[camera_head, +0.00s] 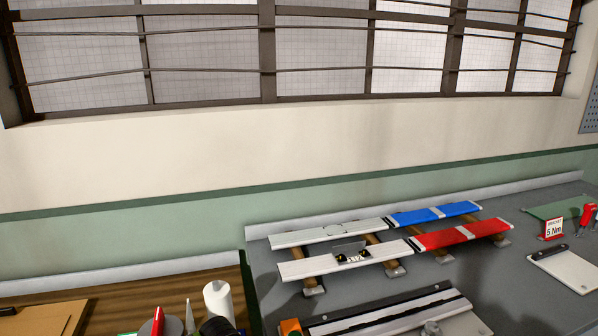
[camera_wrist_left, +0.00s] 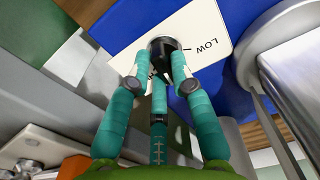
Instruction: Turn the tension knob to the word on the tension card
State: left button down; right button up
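A black round knob (camera_wrist_left: 165,46) sits on a white dial plate (camera_wrist_left: 205,30) in the left wrist view. The plate carries the word LOW to the right of the knob. More lettering below the knob is mostly hidden by my fingers. My left gripper (camera_wrist_left: 161,62) has its teal fingers closed in around the knob, with the outer fingertips against its sides. Where the knob's pointer stands is not clear. Neither gripper shows in the head view. I cannot make out a tension card in either view.
A blue panel (camera_wrist_left: 232,14) lies behind the plate, with a grey cylinder close on the right. In the head view, a grey bench (camera_head: 480,270) holds white, blue and red profiles (camera_head: 460,234), and a small red-framed card reading 5 Nm (camera_head: 553,229). A wooden bench stands left.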

pick_arm(q)
jog(key=shift+a, duration=0.25)
jog(key=shift+a+n+p, duration=0.1)
jog(key=shift+n+p, duration=0.6)
jog(key=shift+p, duration=0.5)
jog(key=c, duration=1.3)
grip_release()
jog(key=shift+o, duration=0.7)
jog(key=shift+a+f, duration=0.1)
jog(key=shift+a, duration=0.05)
jog(key=shift+d+r+p, duration=0.25)
jog(key=shift+r+p, duration=0.3)
jog(key=shift+r, duration=0.1)
notch_tip(320, 180, up, 4)
jog(key=p, duration=0.4)
jog(key=shift+p, duration=0.4)
jog(key=shift+r+p, duration=0.8)
jog(key=shift+r, duration=0.2)
